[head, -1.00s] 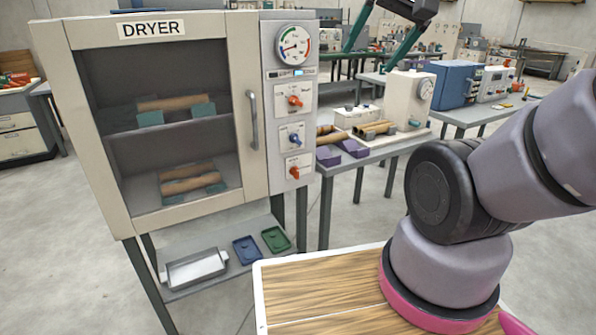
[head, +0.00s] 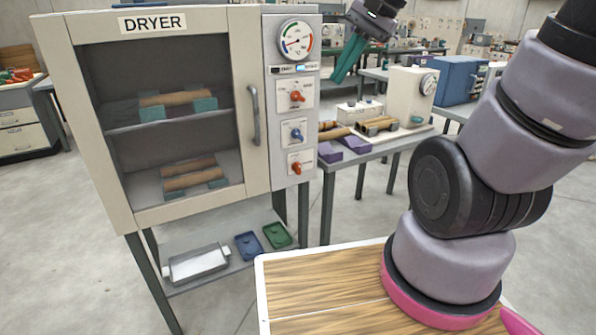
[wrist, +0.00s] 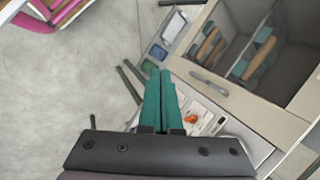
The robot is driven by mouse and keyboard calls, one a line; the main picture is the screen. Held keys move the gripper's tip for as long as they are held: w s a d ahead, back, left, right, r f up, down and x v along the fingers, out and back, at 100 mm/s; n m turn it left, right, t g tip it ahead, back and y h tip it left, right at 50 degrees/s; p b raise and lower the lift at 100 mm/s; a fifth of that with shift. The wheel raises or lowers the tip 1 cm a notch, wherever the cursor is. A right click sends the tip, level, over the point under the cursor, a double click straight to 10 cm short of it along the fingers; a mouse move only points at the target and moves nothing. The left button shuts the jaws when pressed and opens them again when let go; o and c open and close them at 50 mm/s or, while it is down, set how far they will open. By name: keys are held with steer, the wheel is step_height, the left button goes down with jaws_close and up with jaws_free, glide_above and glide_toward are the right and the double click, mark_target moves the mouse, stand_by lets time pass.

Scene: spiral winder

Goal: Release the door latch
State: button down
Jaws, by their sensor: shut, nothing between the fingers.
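The dryer (head: 226,15) stands at the left with its glass door (head: 255,175) closed. A vertical grey handle (head: 254,115) is on the door's right edge. The panel to its right carries an upper red knob (head: 297,96), a blue knob (head: 297,134) and a lower red knob (head: 296,167), under a round gauge (head: 295,40). Their labels are too small to read, so I cannot tell which one is the latch. My gripper (head: 338,80) is shut and empty, its teal fingers together, right of the gauge and apart from the panel. In the wrist view the fingers (wrist: 160,74) overlap the panel edge; one red knob (wrist: 190,118) shows beside them.
Inside the dryer, brown tubes (head: 178,99) rest on teal supports. A lower shelf holds a metal tray (head: 197,263), a blue tray (head: 248,245) and a green tray (head: 277,235). A side table (head: 385,148) with purple blocks and a white machine (head: 408,97) stands right of the dryer.

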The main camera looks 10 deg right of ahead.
steer(key=w+a+f+m+g+y, duration=0.4)
steer(key=w+a+f+m+y, duration=0.25)
steer(key=w+f+m, duration=0.2)
steer(key=m+t, duration=1.5)
steer(key=m, duration=1.5)
glide_toward(298, 168)
steer(key=s+a, duration=0.3)
steer(key=a, duration=0.1)
steer(key=shift+w+a, duration=0.15)
steer(key=x, duration=1)
steer(key=shift+w+a+r, duration=0.1)
steer(key=shift+w, duration=0.1)
steer(key=d, duration=0.3)
steer(key=shift+w, duration=0.3)
steer(key=shift+w+d, duration=0.2)
steer(key=shift+d, duration=0.35)
